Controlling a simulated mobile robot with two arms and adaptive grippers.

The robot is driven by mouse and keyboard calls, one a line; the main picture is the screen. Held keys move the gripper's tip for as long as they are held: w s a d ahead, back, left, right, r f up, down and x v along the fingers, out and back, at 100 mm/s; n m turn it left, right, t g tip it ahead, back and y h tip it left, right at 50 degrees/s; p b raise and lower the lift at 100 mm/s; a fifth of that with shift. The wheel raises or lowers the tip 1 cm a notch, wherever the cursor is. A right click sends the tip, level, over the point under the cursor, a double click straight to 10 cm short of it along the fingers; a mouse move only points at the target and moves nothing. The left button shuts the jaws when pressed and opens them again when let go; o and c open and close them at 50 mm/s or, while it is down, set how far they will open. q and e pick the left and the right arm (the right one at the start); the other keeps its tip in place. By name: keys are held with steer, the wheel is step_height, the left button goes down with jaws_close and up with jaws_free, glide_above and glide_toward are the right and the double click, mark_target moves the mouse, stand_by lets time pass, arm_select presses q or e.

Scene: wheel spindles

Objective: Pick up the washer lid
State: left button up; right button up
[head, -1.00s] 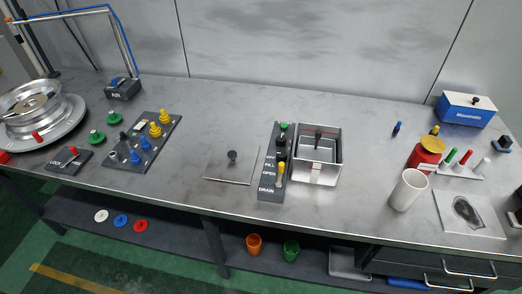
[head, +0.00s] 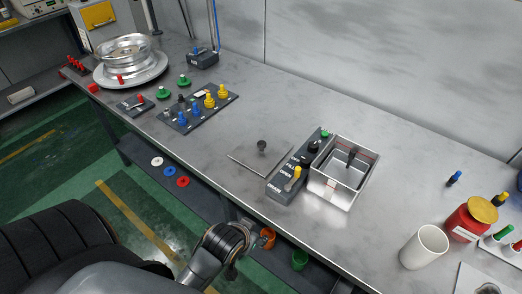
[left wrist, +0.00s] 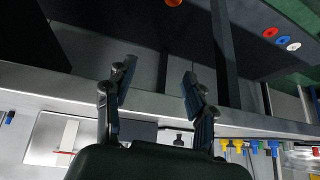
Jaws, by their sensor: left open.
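The washer lid (head: 250,160) is a thin, flat grey plate with a dark upright knob (head: 262,147). It lies on the workbench just left of the washer's control panel (head: 297,168). The washer basin (head: 346,172), an open metal box with a dark post inside, stands right of that panel. My left arm reaches up from the bottom of the head view, in front of the bench edge. My left gripper (left wrist: 157,82) is open and empty in the left wrist view, apart from the lid. The lid's knob (left wrist: 180,139) shows there beyond the gripper. My right gripper is not in view.
A dark plate of blue and yellow pegs (head: 198,108) and a wheel on a round base (head: 130,67) stand to the left. A white cup (head: 424,247) and red jar (head: 470,220) stand to the right. The bench around the lid's left is clear.

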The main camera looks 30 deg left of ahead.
arm_select(q)
step_height(320, 180, up, 6)
steer(key=f, duration=0.1)
steer(key=n+t+y, duration=0.4)
steer(key=t, duration=0.2)
glide_toward(261, 146)
steer(key=p+x, duration=0.1)
steer(key=x, duration=0.2)
steer(key=shift+w, duration=0.2)
steer(key=shift+w+a+f, duration=0.2)
steer(key=shift+w+a, duration=0.05)
steer(key=shift+w, duration=0.3)
steer(key=p+x, duration=0.1)
steer(key=x, duration=0.2)
steer(key=shift+w+a, duration=0.15)
steer(key=shift+w+a+f, duration=0.2)
steer(key=shift+w+f, duration=0.15)
steer(key=shift+w, duration=0.15)
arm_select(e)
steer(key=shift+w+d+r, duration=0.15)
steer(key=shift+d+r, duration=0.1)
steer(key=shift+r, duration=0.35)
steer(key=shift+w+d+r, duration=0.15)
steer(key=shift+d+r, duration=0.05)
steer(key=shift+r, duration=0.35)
arm_select(q)
steer(key=shift+r, duration=0.1)
jaws_close()
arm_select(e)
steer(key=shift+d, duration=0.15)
